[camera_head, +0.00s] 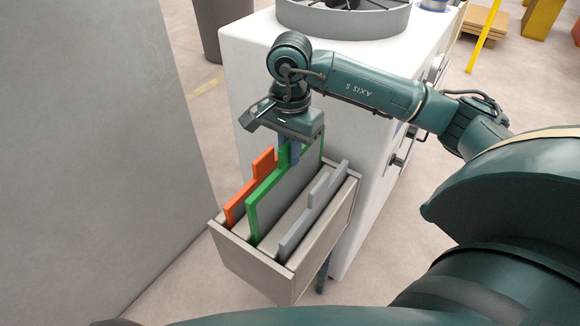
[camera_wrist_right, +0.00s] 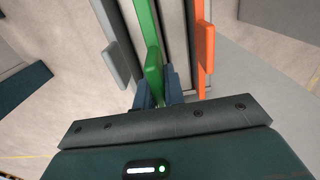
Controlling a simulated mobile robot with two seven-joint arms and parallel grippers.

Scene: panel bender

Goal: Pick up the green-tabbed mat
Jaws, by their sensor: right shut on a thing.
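The green-tabbed mat (camera_head: 262,204) stands on edge in the middle of a pale bin (camera_head: 262,265). Its green edge also shows in the right wrist view (camera_wrist_right: 145,25). My right gripper (camera_head: 290,150) is above the bin, pointing down, with its blue fingers on either side of the green tab. In the right wrist view the fingers (camera_wrist_right: 158,88) are closed on the tab. The mat's lower part is hidden inside the bin. My left gripper is not in view.
An orange-tabbed mat (camera_head: 238,206) stands left of the green one, and a grey-tabbed mat (camera_head: 303,226) stands right of it. A white machine (camera_head: 250,60) is behind the bin. A grey panel (camera_head: 90,130) fills the left side.

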